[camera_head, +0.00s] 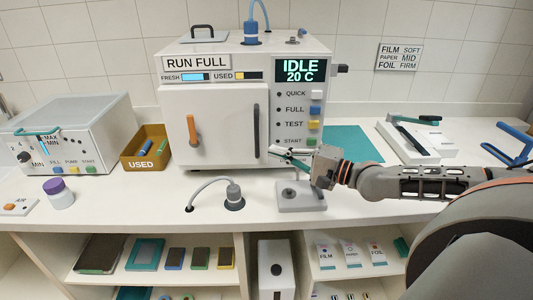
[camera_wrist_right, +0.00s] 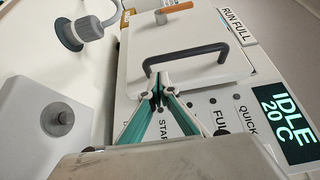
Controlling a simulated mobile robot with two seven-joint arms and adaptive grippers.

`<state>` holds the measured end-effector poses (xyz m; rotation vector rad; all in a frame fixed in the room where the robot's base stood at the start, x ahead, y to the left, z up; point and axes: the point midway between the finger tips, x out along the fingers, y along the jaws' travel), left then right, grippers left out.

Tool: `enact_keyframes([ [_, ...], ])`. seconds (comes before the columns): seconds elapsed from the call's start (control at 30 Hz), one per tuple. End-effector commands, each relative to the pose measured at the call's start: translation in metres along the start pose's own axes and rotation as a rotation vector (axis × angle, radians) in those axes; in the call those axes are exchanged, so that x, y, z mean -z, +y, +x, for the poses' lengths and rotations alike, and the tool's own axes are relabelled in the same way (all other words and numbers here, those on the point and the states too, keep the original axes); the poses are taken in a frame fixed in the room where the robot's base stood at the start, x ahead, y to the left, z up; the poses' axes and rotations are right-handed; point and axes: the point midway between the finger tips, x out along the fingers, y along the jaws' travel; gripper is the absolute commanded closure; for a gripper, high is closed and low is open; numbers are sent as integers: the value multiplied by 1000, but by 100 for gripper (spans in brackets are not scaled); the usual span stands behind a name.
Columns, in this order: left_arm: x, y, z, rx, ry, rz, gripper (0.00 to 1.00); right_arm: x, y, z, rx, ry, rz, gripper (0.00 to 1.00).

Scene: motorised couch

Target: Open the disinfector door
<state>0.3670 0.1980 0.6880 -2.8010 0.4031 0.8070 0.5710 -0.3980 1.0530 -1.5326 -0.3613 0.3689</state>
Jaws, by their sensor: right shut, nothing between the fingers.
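The disinfector (camera_head: 243,42) is a white box on the counter, its display reading IDLE 20 C. Its door (camera_head: 215,155) looks closed, with an orange lever (camera_head: 193,131) at its left and a dark upright bar handle (camera_head: 257,130) at its right. In the right wrist view the handle (camera_wrist_right: 187,60) lies just beyond my fingertips, with the orange lever (camera_wrist_right: 175,6) farther off. My right gripper (camera_head: 275,151) is shut and empty, near the handle's lower end; I cannot tell whether it touches. It also shows in the right wrist view (camera_wrist_right: 159,84). My left gripper is not in view.
A grey pedestal with a knob (camera_head: 302,200) stands below my right gripper. A hose fitting (camera_head: 234,195) stands before the door. A USED bin (camera_head: 145,150) and a clear-lidded bath (camera_head: 75,125) are left. A teal mat (camera_head: 352,143) and a sealer-like device (camera_head: 415,140) are right.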

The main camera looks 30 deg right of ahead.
Motion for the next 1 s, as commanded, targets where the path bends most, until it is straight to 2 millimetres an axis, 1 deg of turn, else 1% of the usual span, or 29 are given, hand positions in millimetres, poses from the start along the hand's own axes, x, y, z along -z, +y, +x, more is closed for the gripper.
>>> enact_keyframes([
  [0.13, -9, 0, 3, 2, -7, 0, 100, -2, 0, 12, 4, -4, 1, 100],
  [0.5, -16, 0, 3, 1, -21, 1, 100, -1, 0, 33, 1, -3, 2, 100],
  [1.0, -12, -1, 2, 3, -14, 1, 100, -2, 0, 36, 0, -4, 1, 100],
])
